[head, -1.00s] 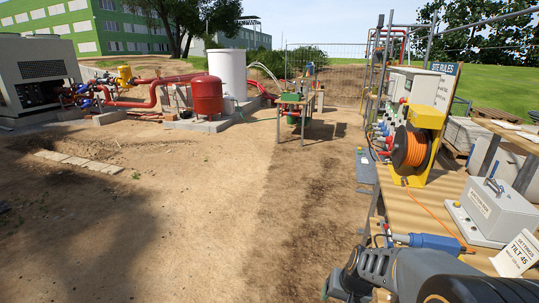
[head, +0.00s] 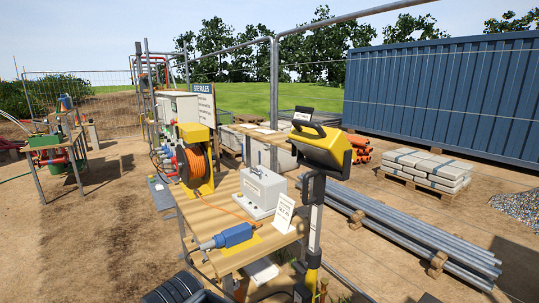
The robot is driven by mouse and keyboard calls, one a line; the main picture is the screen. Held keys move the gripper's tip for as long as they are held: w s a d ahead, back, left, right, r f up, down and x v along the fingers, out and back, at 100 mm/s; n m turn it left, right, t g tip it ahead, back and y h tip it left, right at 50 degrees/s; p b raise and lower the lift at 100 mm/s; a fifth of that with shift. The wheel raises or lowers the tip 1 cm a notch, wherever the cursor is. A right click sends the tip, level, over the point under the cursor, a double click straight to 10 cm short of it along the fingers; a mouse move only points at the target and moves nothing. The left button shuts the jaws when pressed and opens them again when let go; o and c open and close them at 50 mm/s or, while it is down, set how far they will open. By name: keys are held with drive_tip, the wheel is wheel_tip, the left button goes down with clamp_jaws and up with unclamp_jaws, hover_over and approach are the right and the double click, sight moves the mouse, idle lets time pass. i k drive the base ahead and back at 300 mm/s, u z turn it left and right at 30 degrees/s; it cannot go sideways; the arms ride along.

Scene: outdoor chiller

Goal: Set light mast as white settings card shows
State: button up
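The light mast (head: 315,215) stands at the right front corner of the wooden bench. Its yellow lamp head (head: 325,149) is on top, tilted, with a black handle and a small white label too small to read. The white settings card (head: 284,213) stands on the bench just left of the mast. Its print is too small to read now; a second ago it read "SETTINGS TILT 45", with a smaller unreadable line below. My gripper is not in view; only a dark part of my arm shows at the bottom edge.
The bench (head: 215,215) holds a grey box with a lever (head: 262,190), a blue connector (head: 232,236) and an orange cable reel (head: 196,163). Steel pipes (head: 410,235) lie right of the mast, before a slab pallet (head: 427,168) and blue container (head: 450,95). Open dirt lies left.

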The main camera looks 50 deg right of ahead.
sight(320, 171)
drive_tip(key=z, duration=2.55)
drive_tip(key=k, duration=1.2)
drive_tip(key=u, duration=0.7)
drive_tip(key=i, duration=1.1)
drive_tip(key=u, duration=0.8)
